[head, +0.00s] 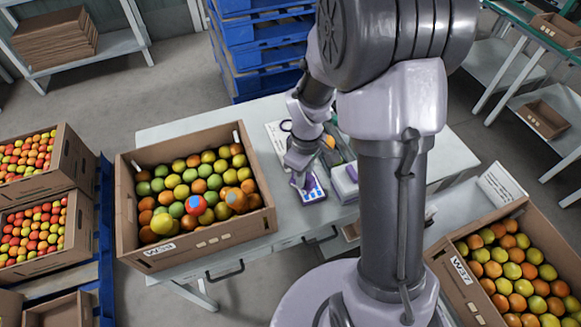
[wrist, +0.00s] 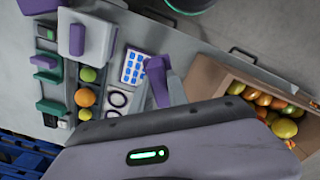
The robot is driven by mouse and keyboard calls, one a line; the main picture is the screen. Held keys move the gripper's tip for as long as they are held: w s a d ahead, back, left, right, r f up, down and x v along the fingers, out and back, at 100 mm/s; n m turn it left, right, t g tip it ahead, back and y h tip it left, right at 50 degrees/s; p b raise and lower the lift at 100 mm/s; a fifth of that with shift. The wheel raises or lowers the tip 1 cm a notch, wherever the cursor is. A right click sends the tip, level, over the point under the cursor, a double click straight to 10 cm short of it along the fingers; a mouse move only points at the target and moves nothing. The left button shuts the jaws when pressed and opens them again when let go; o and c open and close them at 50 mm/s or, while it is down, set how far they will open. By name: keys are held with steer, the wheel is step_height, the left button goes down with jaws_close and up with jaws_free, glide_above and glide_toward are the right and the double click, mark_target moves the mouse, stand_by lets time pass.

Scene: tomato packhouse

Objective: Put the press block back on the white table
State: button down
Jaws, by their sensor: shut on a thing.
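My gripper (head: 303,182) is low over the white table (head: 160,131), to the right of the large fruit box. It is shut on a small purple piece, the press block (wrist: 157,80), which shows between the fingers in the wrist view. The gripper's fingers hide much of the block. A white card with blue dots (wrist: 132,66) lies just beside the block in the wrist view; it also shows beneath the gripper in the head view (head: 314,191). I cannot tell whether the block touches the card or table.
A cardboard box of tomatoes (head: 262,222) stands left of my gripper. A white and purple block-shaped object (head: 345,183) stands close on the right. Loose fruit (wrist: 85,97), a ringed card (wrist: 118,99) and green holders (wrist: 50,107) lie nearby. Blue pallets (head: 255,55) stand behind the table.

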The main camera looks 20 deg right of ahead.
steer(key=s+d+f+n+b, duration=0.1)
steer(key=d+f+n+b, duration=0.1)
steer(key=f+n, duration=0.1)
steer(key=s+d+f+n+b, duration=0.1)
steer(key=d+f+n+b, duration=0.1)
steer(key=f+n, duration=0.2)
steer(key=s+d+f+n+b, duration=0.1)
steer(key=d+f+n+b, duration=0.1)
steer(key=f+n, duration=0.2)
steer(key=shift+s+d+f, duration=0.1)
steer(key=shift+s+f, duration=0.1)
steer(key=shift+f, duration=0.45)
steer(key=shift+s+f, duration=0.2)
steer(key=shift+f, duration=0.4)
steer(key=shift+f+b, duration=0.35)
steer(key=shift+b, duration=0.1)
steer(key=c, duration=1.2)
jaws_free()
steer(key=shift+c, duration=0.3)
steer(key=shift+c, duration=1.3)
